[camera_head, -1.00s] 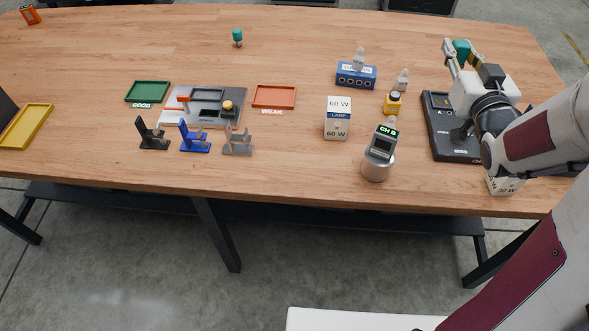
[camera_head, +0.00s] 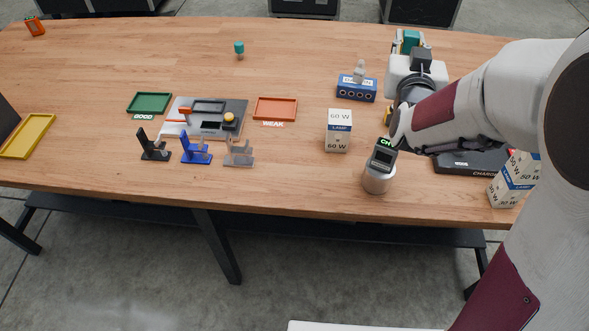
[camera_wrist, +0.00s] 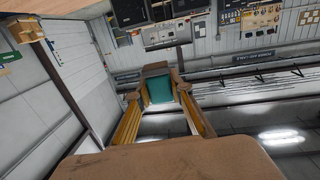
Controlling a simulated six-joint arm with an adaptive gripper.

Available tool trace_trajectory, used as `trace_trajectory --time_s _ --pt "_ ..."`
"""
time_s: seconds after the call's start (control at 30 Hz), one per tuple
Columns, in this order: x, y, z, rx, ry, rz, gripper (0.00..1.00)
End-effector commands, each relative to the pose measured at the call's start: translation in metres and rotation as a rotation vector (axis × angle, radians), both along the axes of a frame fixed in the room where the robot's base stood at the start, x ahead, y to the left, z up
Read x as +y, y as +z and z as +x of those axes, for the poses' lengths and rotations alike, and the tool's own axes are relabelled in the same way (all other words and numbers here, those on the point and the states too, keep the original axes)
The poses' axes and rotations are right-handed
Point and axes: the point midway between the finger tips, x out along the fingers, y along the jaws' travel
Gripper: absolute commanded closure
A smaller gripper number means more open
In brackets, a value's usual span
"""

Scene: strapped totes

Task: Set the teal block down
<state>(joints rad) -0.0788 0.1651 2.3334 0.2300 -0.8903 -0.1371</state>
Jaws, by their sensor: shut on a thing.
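The teal block (camera_head: 411,40) is between the fingers of my gripper (camera_head: 410,46), near the far right part of the table. My gripper is shut on it. In the wrist view the block (camera_wrist: 158,90) sits between the two fingertips, with the room's wall and ceiling lights behind it. The block appears held above the table; its height over the surface is hard to tell. My arm hides part of the area below it.
A blue socket box (camera_head: 356,89) with a bulb stands left of my gripper.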

Motion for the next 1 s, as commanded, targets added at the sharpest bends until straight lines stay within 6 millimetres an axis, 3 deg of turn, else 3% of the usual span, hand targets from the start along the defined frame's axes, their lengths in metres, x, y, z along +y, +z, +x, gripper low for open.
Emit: trace_trajectory --time_s 0.57,1.0 --pt "0.069 -0.006 -0.011 0.0 -0.088 0.001 1.0" --pt "0.122 -0.021 -0.037 0.001 -0.157 -0.001 1.0"
